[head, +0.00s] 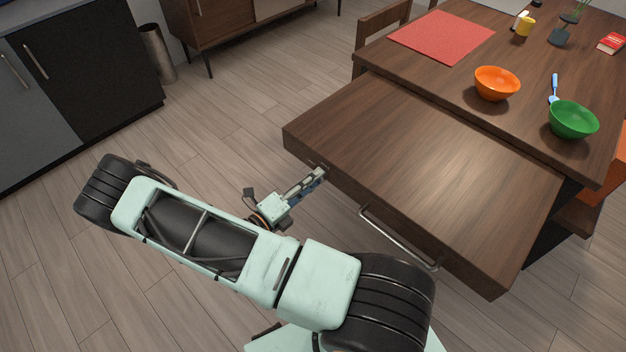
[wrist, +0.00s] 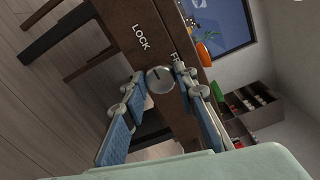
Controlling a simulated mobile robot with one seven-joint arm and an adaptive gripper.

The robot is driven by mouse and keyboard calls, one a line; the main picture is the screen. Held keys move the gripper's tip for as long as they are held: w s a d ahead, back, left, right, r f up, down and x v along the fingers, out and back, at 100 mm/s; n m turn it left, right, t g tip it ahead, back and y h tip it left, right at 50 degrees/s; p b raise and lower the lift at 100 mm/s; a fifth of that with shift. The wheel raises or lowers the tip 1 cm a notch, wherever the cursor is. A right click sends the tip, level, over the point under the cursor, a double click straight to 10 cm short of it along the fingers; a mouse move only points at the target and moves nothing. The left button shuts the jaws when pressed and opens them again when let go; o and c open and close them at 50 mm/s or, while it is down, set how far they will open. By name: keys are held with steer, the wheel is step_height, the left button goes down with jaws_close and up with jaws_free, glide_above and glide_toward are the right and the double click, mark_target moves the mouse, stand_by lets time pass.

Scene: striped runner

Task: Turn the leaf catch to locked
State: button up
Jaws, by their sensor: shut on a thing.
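The leaf catch (wrist: 160,79) is a round grey knob with a short dark mark on its face, on the dark wooden front edge of the table leaf. The mark points to the upper side in the wrist view, roughly between the word LOCK (wrist: 141,37) and a second label (wrist: 175,59) that is partly covered by a finger. My gripper (wrist: 157,82) has a fingertip on each side of the knob and is shut on it. In the head view my gripper (head: 320,172) is at the left part of the leaf's front edge, and the knob is mostly hidden there.
The table leaf (head: 420,170) is bare, with a metal bar handle (head: 398,240) right of my gripper. An orange bowl (head: 497,83), a green bowl (head: 572,120) and a red mat (head: 442,37) are on the table behind. Floor left of the leaf is clear.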

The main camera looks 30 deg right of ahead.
steer(key=o, duration=1.2)
steer(key=shift+c, duration=0.2)
steer(key=v, duration=1.2)
steer(key=shift+r, duration=0.1)
